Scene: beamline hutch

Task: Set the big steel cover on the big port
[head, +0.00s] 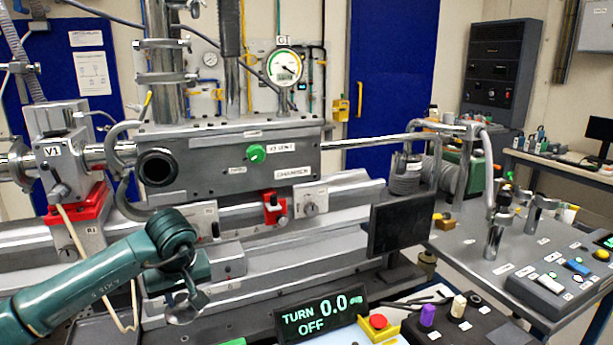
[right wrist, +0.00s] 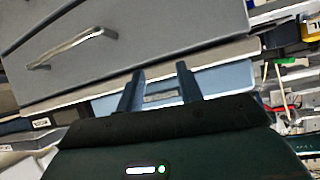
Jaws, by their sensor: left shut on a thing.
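The big port (head: 157,167) is a dark round opening with a thick rim on the left end of the grey chamber (head: 225,160). My left gripper (head: 189,284) is below and a little right of the port, pointing down. It is shut on a rounded grey steel piece (head: 186,308), which looks like the big steel cover. The cover is seen at an angle, partly hidden by the gripper, and apart from the port. My right gripper (right wrist: 160,82) shows in the right wrist view with its two fingers apart and nothing clearly between them.
A dark monitor (head: 398,224) and a display reading TURN 0.0 OFF (head: 320,314) stand right of my left arm. A red valve block (head: 78,212) is left of the port. A grey drawer front with a handle (right wrist: 72,48) lies beyond my right gripper.

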